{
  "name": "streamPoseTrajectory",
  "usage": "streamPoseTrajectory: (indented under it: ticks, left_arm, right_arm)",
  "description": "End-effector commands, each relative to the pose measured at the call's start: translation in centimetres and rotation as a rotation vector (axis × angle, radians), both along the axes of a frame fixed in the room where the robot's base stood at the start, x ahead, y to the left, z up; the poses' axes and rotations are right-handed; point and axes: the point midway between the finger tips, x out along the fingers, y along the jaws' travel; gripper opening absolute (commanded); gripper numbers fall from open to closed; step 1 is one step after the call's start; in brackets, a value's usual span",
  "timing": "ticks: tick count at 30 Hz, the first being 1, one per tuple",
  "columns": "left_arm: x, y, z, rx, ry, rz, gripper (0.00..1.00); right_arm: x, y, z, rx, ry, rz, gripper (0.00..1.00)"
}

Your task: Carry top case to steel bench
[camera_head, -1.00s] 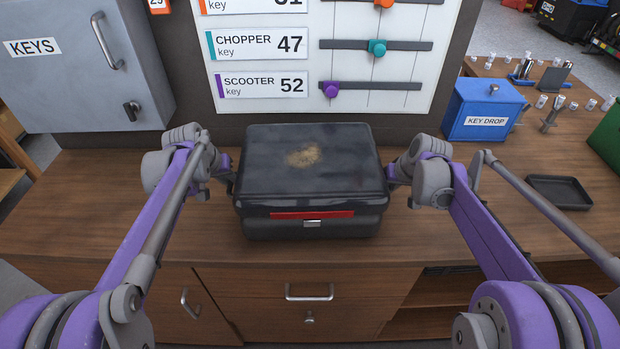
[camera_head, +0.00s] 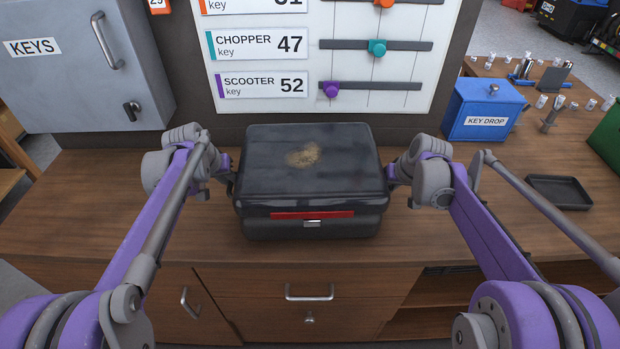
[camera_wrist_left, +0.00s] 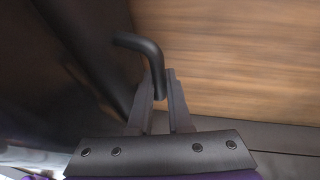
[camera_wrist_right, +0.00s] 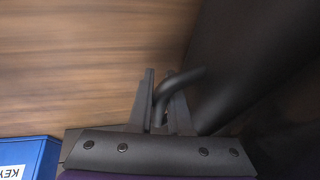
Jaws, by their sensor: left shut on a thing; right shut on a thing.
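The black top case (camera_head: 312,175), with a worn tan patch on its lid, a red strip and a silver latch in front, is level over the wooden counter (camera_head: 90,215). I cannot tell whether it touches the counter. My left gripper (camera_head: 229,184) is at its left side, shut on a black side handle; the handle shows between the fingers in the left wrist view (camera_wrist_left: 155,75). My right gripper (camera_head: 392,180) is at its right side, shut on the other handle, which shows in the right wrist view (camera_wrist_right: 175,88). No steel bench is identifiable.
A grey key cabinet (camera_head: 75,70) and a white key board (camera_head: 330,60) stand behind the case. To the right are a blue key drop box (camera_head: 484,108), a black tray (camera_head: 559,191) and a green box edge (camera_head: 606,138). Counter on the left is clear.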

Motion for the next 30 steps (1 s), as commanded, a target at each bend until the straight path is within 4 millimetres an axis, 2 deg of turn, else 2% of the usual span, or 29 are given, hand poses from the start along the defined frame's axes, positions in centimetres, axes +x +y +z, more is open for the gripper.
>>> streamPoseTrajectory:
  ticks: [11, 16, 20, 30]
  left_arm:
    - [0.0, 0.0, 0.3, 0.0, -0.002, 0.0, 0.0]
    - [0.3, 0.0, 1.3, 0.0, -0.008, 0.0, 0.0]
    - [0.8, 0.0, 3.0, 0.0, -0.018, 0.001, 0.0]
    - [2.8, 0.0, 8.8, 0.0, -0.061, 0.0, 0.0]
  right_arm:
    - [0.1, 0.0, 0.3, 0.0, -0.003, -0.001, 0.0]
    - [0.4, 0.0, 1.3, 0.0, -0.008, -0.001, 0.0]
    - [0.9, 0.0, 3.0, -0.001, -0.018, -0.001, 0.0]
    - [3.0, 0.0, 8.8, 0.0, -0.061, -0.001, 0.0]
